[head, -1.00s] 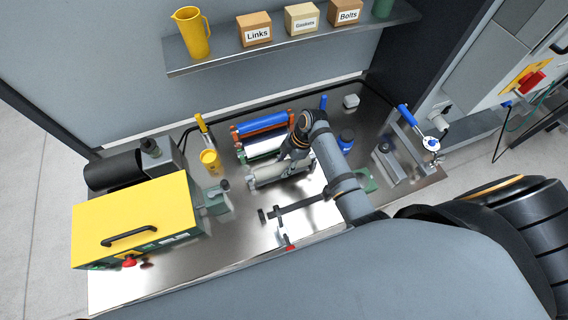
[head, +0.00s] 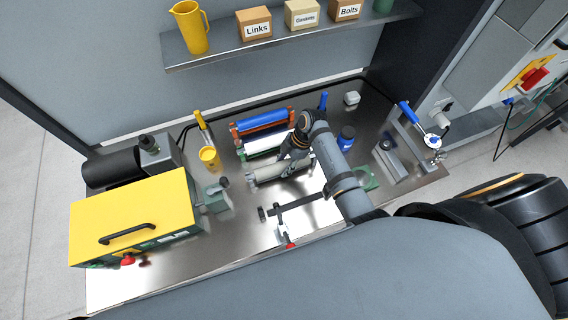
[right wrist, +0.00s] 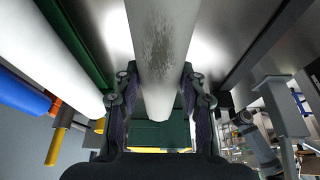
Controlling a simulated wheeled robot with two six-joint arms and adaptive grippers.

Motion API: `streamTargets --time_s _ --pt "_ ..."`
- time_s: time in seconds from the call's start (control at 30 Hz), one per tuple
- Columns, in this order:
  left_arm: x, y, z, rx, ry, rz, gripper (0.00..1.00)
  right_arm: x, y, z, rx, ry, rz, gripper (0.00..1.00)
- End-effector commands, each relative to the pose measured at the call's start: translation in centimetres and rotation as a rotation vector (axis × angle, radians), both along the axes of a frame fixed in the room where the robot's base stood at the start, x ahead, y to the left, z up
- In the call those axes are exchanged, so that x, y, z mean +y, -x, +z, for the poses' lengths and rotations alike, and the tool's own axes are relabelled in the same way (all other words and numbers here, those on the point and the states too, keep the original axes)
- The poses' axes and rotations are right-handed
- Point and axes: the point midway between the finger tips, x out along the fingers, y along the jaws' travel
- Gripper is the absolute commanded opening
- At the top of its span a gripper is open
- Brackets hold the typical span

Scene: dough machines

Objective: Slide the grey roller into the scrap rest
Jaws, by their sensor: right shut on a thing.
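The grey roller (head: 278,173) lies level at the near side of the roller stands, partly hidden by my right gripper (head: 287,160). The right gripper is shut on it; in the right wrist view the grey roller (right wrist: 160,48) runs between the two fingers and shows a worn, speckled patch. Just behind it in the head view are a white roller (head: 262,146) at green holders and a blue roller (head: 263,120) at red-brown holders. I cannot tell which holder is the scrap rest, or whether the grey roller touches a support. My left gripper is not in view.
A blue jar (head: 347,137) and a blue-handled press (head: 411,118) stand at the right. A dark bar (head: 298,203) lies in front of the roller. Bare steel shows at the front.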

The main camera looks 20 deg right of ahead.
Motion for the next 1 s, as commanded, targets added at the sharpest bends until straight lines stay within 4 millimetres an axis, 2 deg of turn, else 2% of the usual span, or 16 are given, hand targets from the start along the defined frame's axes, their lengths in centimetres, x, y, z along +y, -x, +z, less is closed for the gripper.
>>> streamTargets --time_s 0.2,0.23,0.4,0.63,0.77,1.0 --pt "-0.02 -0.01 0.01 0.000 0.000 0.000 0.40 0.02 -0.05 0.07 -0.001 -0.001 0.001 0.00" --pt "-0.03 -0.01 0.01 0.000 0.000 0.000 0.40 0.02 -0.04 0.07 -0.001 -0.001 0.001 0.42" --pt "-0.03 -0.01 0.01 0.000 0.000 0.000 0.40 0.01 -0.03 0.05 -0.001 0.000 0.000 0.65" --pt "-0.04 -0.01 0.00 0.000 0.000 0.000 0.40 0.01 0.00 0.01 0.000 0.000 0.000 0.67" --pt "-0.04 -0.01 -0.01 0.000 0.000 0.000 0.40 -0.01 0.05 -0.05 0.001 0.000 0.000 0.79" --pt "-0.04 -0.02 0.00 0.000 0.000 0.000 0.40 -0.02 0.02 -0.02 0.001 0.000 0.000 0.79"
